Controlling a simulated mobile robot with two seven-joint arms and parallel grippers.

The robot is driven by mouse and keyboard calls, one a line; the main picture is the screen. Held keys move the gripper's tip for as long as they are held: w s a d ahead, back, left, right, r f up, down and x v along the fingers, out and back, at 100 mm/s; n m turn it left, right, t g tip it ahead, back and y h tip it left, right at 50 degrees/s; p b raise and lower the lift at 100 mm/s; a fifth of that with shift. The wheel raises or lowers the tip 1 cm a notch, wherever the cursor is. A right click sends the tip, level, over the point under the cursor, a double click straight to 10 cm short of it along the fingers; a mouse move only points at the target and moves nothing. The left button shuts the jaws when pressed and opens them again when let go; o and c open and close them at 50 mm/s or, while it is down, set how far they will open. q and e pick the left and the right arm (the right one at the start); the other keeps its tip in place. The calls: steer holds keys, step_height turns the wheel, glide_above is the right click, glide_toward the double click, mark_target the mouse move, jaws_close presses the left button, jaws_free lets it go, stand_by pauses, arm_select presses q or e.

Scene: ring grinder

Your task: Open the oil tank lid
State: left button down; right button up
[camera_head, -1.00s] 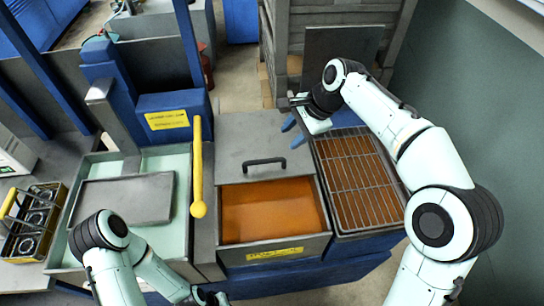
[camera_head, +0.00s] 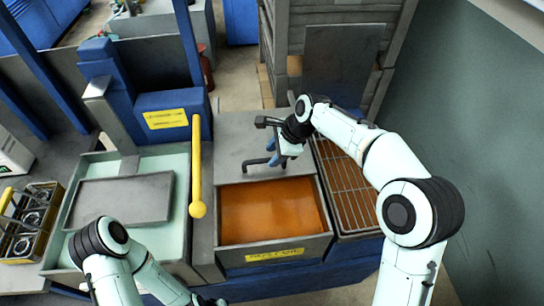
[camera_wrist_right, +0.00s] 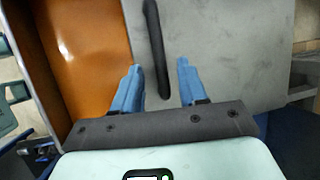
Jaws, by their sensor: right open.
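The oil tank (camera_head: 262,257) holds orange oil, with a yellow label on its front. Its grey lid (camera_head: 232,135) lies over the back part, leaving the oil in front uncovered. The black lid handle (camera_head: 252,165) is partly hidden by my right gripper (camera_head: 272,151), which is over its right part. In the right wrist view, the right gripper's blue fingers (camera_wrist_right: 159,65) are open, and the handle (camera_wrist_right: 156,40) shows between them; I cannot tell if they touch it. My left gripper (camera_head: 212,301) is only partly visible at the bottom edge.
A wire rack (camera_head: 345,185) over an orange tray is right of the tank. A yellow bar (camera_head: 197,165) stands at its left, beside a pale green basin (camera_head: 185,225) with a grey plate (camera_head: 125,200). A basket of metal rings (camera_head: 30,225) is far left.

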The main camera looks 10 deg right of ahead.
arm_select(q)
steer(key=shift+f, duration=0.1)
arm_select(e)
steer(key=shift+x, duration=0.95)
steer(key=shift+c, duration=0.2)
